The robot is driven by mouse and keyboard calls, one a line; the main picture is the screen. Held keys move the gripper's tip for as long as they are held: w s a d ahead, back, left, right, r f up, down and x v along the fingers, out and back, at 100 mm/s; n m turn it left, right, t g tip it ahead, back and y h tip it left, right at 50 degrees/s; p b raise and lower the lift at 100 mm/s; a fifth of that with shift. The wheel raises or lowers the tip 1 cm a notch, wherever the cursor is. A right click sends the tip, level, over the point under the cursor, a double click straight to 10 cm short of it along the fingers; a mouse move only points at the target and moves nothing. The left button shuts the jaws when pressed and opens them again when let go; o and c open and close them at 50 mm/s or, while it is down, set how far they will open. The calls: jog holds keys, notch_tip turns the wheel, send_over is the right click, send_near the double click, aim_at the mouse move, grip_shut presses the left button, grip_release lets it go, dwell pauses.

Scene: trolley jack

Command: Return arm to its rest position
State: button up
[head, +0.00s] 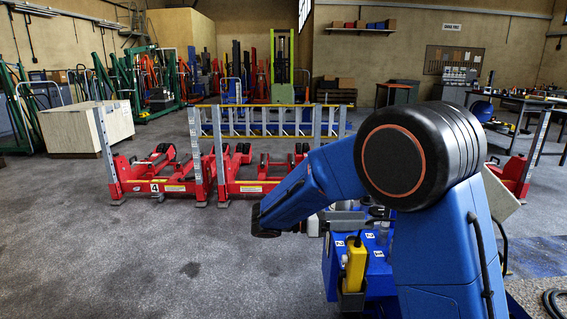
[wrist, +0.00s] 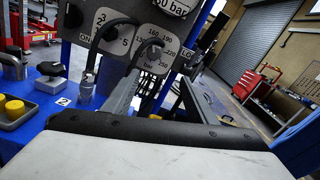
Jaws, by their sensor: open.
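My gripper (wrist: 158,80) shows in the wrist view as two grey fingers spread apart, with nothing seen between them. They point toward a grey control panel (wrist: 112,50) with dials marked with numbers and "bar". I cannot tell whether the fingers touch the panel. In the head view my blue arm (head: 435,235) rises at the right, bends at a large black joint (head: 400,158) and reaches left and down.
A blue machine top (head: 375,258) with numbered labels and a yellow box-shaped device (head: 356,265) stands close beside my arm. The wrist view shows yellow knobs (wrist: 14,108) at left. Red lifting jacks (head: 250,178) stand farther back. Grey floor (head: 130,255) at left is clear.

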jog(key=shift+s+d+r, duration=0.1)
jog(key=shift+s+d, duration=0.2)
jog(key=shift+s, duration=0.05)
jog(key=shift+d, duration=0.3)
jog(key=s+d+f+m+g+y, duration=0.2)
jog(key=s+d+m+y, duration=0.55)
jog(key=s+d, duration=0.45)
jog(key=s+a+f+m+t+y, duration=0.2)
jog(key=s+m+y, duration=0.3)
jog(key=s, duration=0.3)
jog(key=s+a+f+m+t+y, duration=0.2)
jog(key=s+m+t+y, duration=0.2)
jog(key=s+m, duration=0.4)
jog(key=shift+s+a+t+y, duration=0.35)
jog(key=shift+s+t+y, duration=0.05)
jog(key=shift+y, duration=0.35)
